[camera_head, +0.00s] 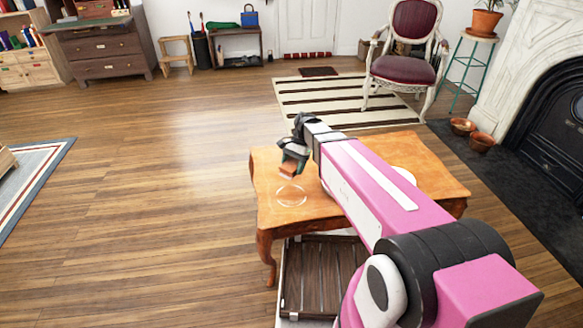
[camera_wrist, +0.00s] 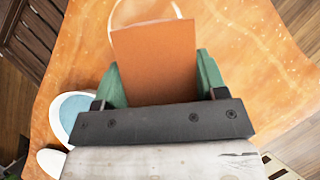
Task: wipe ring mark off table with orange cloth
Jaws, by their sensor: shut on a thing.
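The orange cloth (camera_head: 288,171) is a small flat piece in my gripper (camera_head: 292,158). In the wrist view, the cloth (camera_wrist: 155,62) stands between the two green fingers of my gripper (camera_wrist: 157,82), which is shut on it. The ring mark (camera_head: 291,196) is a pale circle near the left front of the orange-brown wooden table (camera_head: 440,180). My gripper and the cloth are at the far side of the ring in the head view. The wrist view shows only part of the ring (camera_wrist: 112,22), with the cloth covering some of it. I cannot tell whether the cloth touches the table.
A white and blue round thing (camera_wrist: 70,112) lies on the table in the wrist view. A slatted wooden crate (camera_head: 320,280) is low at the table's front. A red armchair (camera_head: 404,68) stands behind, and a fireplace (camera_head: 545,110) at right. The left floor is open.

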